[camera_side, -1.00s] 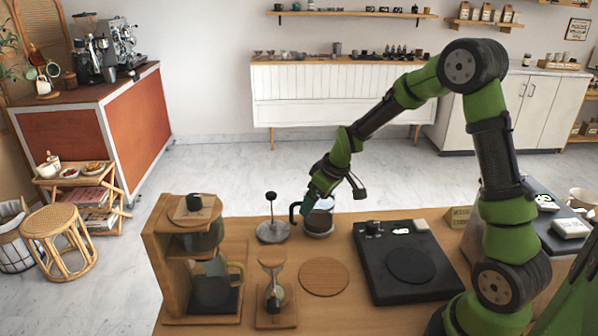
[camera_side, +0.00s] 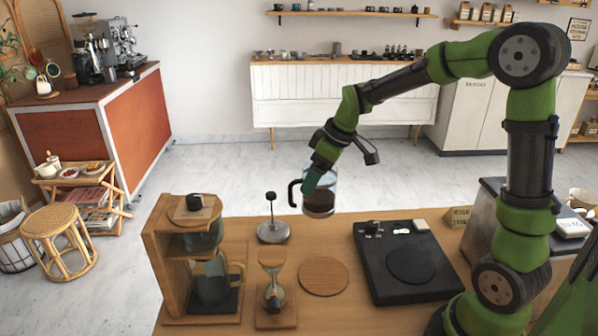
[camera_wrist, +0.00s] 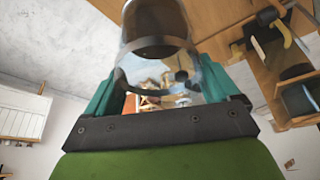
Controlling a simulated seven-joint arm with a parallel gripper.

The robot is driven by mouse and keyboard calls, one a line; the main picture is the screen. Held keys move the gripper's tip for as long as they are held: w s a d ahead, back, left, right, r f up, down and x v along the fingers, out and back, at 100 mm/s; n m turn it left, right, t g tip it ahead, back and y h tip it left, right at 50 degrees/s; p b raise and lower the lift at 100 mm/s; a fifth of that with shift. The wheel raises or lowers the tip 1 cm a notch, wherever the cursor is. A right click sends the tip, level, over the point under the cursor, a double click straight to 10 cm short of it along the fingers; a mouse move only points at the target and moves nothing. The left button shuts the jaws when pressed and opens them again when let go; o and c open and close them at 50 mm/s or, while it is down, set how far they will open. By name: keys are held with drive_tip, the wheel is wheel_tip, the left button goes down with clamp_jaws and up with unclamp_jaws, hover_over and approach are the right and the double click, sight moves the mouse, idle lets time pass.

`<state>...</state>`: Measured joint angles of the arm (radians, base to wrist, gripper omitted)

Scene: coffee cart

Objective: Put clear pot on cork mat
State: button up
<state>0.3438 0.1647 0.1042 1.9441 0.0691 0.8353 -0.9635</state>
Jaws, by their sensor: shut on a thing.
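The clear pot (camera_side: 320,203) has a dark handle and dark coffee in its bottom. It hangs upright in the air above the back edge of the table. My gripper (camera_side: 313,180) is shut on the pot's side; in the wrist view the teal fingers (camera_wrist: 168,95) flank the clear glass (camera_wrist: 150,68). The cork mat (camera_side: 323,277) is a round, wood-coloured disc lying flat and empty on the table, nearer the camera than the pot.
A black scale (camera_side: 408,283) lies right of the mat. An hourglass-shaped brewer (camera_side: 273,280) stands left of it. A plunger with a metal disc (camera_side: 273,231) stands behind. A wooden coffee stand (camera_side: 160,250) with a second pot is at the far left.

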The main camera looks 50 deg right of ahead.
drive_tip(key=s+a+f+n+g+y, duration=0.2)
drive_tip(key=s+a+n+g+y, duration=0.15)
drive_tip(key=s+a+n, duration=0.85)
drive_tip(key=shift+w+d+f+n+g, duration=0.1)
drive_tip(key=shift+w+d+f+n, duration=0.35)
drive_tip(key=shift+f, duration=0.75)
drive_tip(key=shift+w+d+f+n+g, duration=0.15)
drive_tip(key=shift+w+d+f+n, duration=0.3)
drive_tip(key=shift+f, duration=0.8)
drive_tip(key=shift+w+d+f+n+g, duration=0.1)
drive_tip(key=shift+w+d+f+n, duration=0.35)
drive_tip(key=shift+f, duration=0.75)
drive_tip(key=shift+s, duration=0.1)
drive_tip(key=shift+f+h, duration=0.15)
drive_tip(key=shift+h, duration=0.1)
drive_tip(key=o, duration=1.5)
drive_tip(key=shift+c, duration=0.2)
